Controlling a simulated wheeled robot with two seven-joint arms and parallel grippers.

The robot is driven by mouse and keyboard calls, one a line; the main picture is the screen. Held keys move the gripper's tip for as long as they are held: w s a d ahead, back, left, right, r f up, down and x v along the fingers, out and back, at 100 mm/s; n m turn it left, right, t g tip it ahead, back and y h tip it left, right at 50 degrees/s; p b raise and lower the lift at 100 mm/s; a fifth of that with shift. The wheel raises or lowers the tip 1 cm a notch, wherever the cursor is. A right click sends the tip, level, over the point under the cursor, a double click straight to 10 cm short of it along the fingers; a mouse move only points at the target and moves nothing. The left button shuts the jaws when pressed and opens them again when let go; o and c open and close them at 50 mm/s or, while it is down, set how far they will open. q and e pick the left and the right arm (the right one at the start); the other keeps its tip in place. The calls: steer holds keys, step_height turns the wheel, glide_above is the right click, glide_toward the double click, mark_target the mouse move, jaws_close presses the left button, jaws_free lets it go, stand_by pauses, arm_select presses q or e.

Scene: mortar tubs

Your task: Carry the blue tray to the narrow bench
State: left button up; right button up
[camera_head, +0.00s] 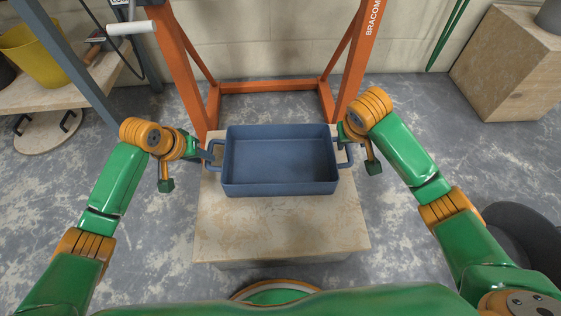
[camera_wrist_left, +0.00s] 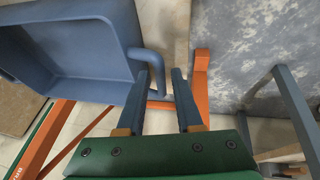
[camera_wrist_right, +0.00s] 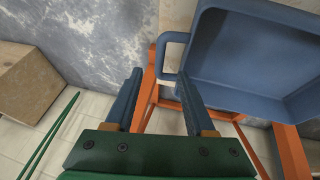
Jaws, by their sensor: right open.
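The blue tray (camera_head: 280,163) is empty and rests level on a pale, stone-like block (camera_head: 285,228); I cannot tell whether this is the narrow bench. It has a loop handle at each short side. My left gripper (camera_head: 208,155) is at the left handle. In the left wrist view its fingers (camera_wrist_left: 160,85) are apart, with the handle (camera_wrist_left: 152,58) at their tips. My right gripper (camera_head: 346,140) is at the right handle; in the right wrist view its open fingers (camera_wrist_right: 157,85) are apart, with the handle (camera_wrist_right: 170,45) by the right fingertip. Neither gripper is closed on a handle.
An orange frame (camera_head: 275,86) stands just behind the block. At the left, a shelf (camera_head: 60,95) holds a yellow bucket (camera_head: 33,52). A wooden box (camera_head: 515,65) stands at the back right and a dark tub (camera_head: 525,240) at the right. Grey floor beside the block is clear.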

stand_by(0.3)
arm_select(q)
steer(key=x, duration=0.7)
arm_select(e)
steer(key=x, duration=1.2)
arm_select(q)
jaws_close()
arm_select(e)
steer(key=c, duration=0.7)
jaws_close()
steer(key=shift+r, duration=0.1)
